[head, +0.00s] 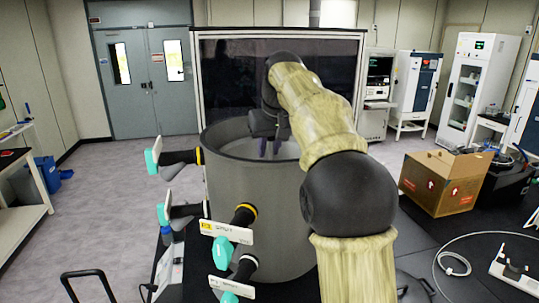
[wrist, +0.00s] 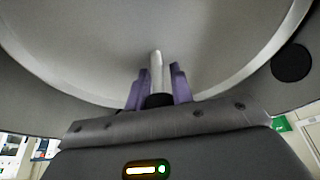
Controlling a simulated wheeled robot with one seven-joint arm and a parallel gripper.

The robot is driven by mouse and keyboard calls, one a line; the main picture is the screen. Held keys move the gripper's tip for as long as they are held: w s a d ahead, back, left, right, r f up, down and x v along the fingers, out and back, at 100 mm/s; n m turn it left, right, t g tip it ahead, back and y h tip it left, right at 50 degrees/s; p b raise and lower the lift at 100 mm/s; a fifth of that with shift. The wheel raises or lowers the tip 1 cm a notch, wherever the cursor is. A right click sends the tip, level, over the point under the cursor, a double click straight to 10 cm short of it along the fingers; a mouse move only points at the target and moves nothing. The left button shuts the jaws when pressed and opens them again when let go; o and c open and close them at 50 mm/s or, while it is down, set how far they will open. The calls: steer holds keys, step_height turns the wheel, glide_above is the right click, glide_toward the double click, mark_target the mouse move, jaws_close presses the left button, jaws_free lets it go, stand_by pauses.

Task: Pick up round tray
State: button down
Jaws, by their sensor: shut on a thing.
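My gripper (head: 276,148) reaches down into the open top of the grey round drum (head: 250,205) of the freeze dryer. In the wrist view, its purple fingers (wrist: 159,78) are shut on a slim pale upright post (wrist: 156,66). Past the fingers is a broad pale round surface with a curved rim, which looks like the round tray (wrist: 90,45). In the head view the drum wall and my arm hide most of the inside, so I cannot tell whether the tray is raised or resting.
Side ports with teal-tipped valves (head: 221,251) stick out on the drum's left and front. A dark clear panel (head: 225,85) stands behind it. An open cardboard box (head: 445,182) sits to the right, near a coiled white cable (head: 455,262). Grey floor lies clear at left.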

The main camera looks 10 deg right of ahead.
step_height(320, 180, up, 9)
steer(key=p, duration=0.3)
steer(key=shift+w, duration=0.1)
steer(key=shift+r, duration=0.5)
steer(key=s+d+b, duration=0.3)
steer(key=s+b, duration=0.6)
steer(key=s, duration=0.9)
steer(key=shift+b, duration=0.35)
steer(key=shift+w+a+f, duration=0.1)
steer(key=shift+w+f, duration=0.05)
